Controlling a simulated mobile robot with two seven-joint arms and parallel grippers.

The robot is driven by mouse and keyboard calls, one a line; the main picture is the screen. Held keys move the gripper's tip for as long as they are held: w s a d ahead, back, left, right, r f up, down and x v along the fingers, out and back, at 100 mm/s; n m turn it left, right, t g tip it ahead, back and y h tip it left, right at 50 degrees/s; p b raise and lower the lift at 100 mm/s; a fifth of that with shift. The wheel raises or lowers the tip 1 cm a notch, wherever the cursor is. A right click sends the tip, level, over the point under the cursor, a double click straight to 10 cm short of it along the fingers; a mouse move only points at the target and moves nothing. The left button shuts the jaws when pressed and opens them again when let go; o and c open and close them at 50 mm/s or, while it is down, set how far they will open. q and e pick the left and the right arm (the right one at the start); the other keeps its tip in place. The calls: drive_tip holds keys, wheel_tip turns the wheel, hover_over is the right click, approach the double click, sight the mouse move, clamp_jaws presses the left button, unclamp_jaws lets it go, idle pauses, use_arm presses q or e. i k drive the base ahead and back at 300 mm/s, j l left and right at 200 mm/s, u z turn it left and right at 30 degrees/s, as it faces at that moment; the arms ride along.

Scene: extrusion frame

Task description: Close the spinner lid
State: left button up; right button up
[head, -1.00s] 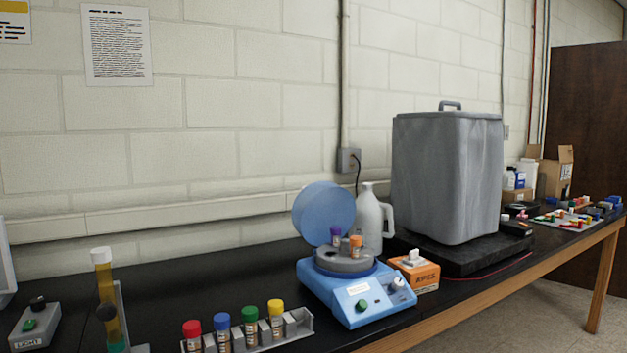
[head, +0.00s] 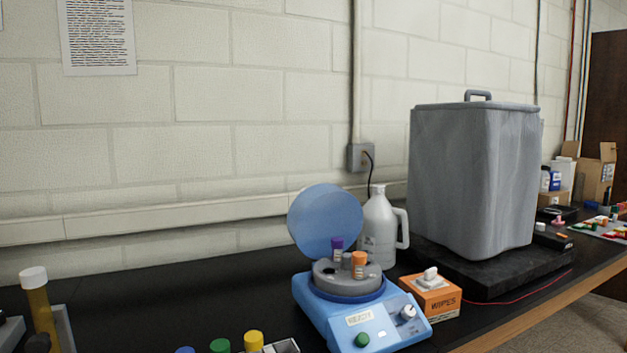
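The blue spinner (head: 345,322) stands on the black bench at the lower middle of the head view. Its round, see-through blue lid (head: 325,222) is up, tilted back behind the rotor. The grey rotor (head: 330,273) holds a purple-capped tube (head: 337,246) and an orange-capped tube (head: 359,264). The front panel has a label, a green button and a white knob. Neither of my grippers is in view.
A white jug (head: 378,235) stands close behind the spinner. An orange wipes box (head: 430,298) sits at its right. A large grey bin (head: 475,180) stands on a black slab (head: 480,275). Several capped tubes (head: 253,341) are at the front left.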

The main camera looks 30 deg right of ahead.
sight(320, 213)
drive_tip(key=l+u, duration=0.1)
drive_tip(key=l, duration=0.3)
drive_tip(key=i+l+u, duration=0.1)
drive_tip(key=l, duration=0.25)
drive_tip(key=l+u, duration=0.1)
drive_tip(key=l, duration=0.3)
drive_tip(key=k+l+u, duration=0.1)
drive_tip(key=l, duration=0.25)
drive_tip(key=k+l+u, duration=0.1)
drive_tip(key=l, duration=0.3)
drive_tip(key=k+l+u, duration=0.15)
drive_tip(key=l, duration=0.2)
